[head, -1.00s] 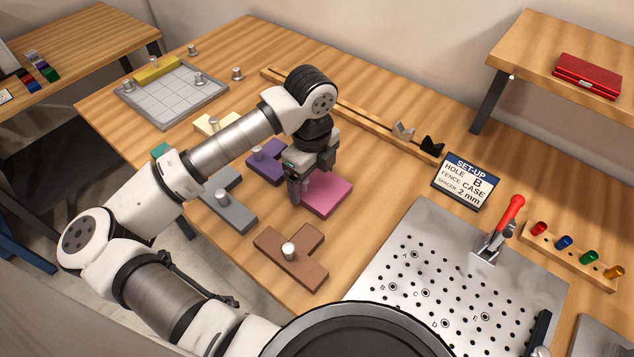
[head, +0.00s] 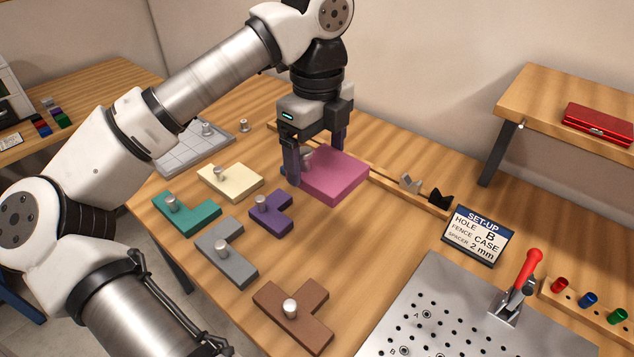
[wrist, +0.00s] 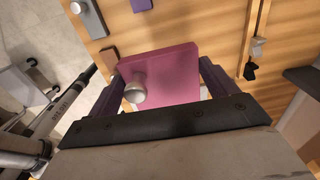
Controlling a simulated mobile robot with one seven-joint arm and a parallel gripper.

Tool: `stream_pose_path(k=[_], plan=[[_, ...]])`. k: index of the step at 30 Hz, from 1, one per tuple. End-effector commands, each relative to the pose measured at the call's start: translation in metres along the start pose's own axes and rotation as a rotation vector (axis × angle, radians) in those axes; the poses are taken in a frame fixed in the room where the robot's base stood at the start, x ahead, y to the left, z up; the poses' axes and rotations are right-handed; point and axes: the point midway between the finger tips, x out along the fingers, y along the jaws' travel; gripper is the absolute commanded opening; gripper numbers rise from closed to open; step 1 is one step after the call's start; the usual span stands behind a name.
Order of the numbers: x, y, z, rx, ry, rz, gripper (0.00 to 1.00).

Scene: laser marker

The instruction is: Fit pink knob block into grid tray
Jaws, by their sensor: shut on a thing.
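The pink knob block (head: 335,177) is a flat square with a silver knob near one corner. My gripper (head: 314,160) is shut on it, with fingers far apart at opposite sides of the block; it hangs above the table. In the wrist view the block (wrist: 172,76) shows between the fingers (wrist: 165,90), its knob close to the left finger. The grey grid tray (head: 180,158) lies at the back left, apart from the block. My arm hides much of the tray; a silver knob shows at its right side.
Teal (head: 186,215), cream (head: 230,182), purple (head: 272,216), grey (head: 228,262) and brown (head: 292,312) knob blocks lie on the table. A wooden rail (head: 400,190) runs behind. A set-up sign (head: 478,236) and a metal hole plate (head: 440,320) with a red-handled clamp stand at right.

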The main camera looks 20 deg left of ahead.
Motion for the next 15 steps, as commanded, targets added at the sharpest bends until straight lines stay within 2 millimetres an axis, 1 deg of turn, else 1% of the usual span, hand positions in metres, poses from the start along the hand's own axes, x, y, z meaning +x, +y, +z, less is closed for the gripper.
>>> stream_pose_path(k=[5,15], plan=[[-0.022,0.000,0.000,0.001,-0.001,-0.001,0.60],[-0.075,0.000,0.000,-0.001,0.000,-0.001,0.60]])
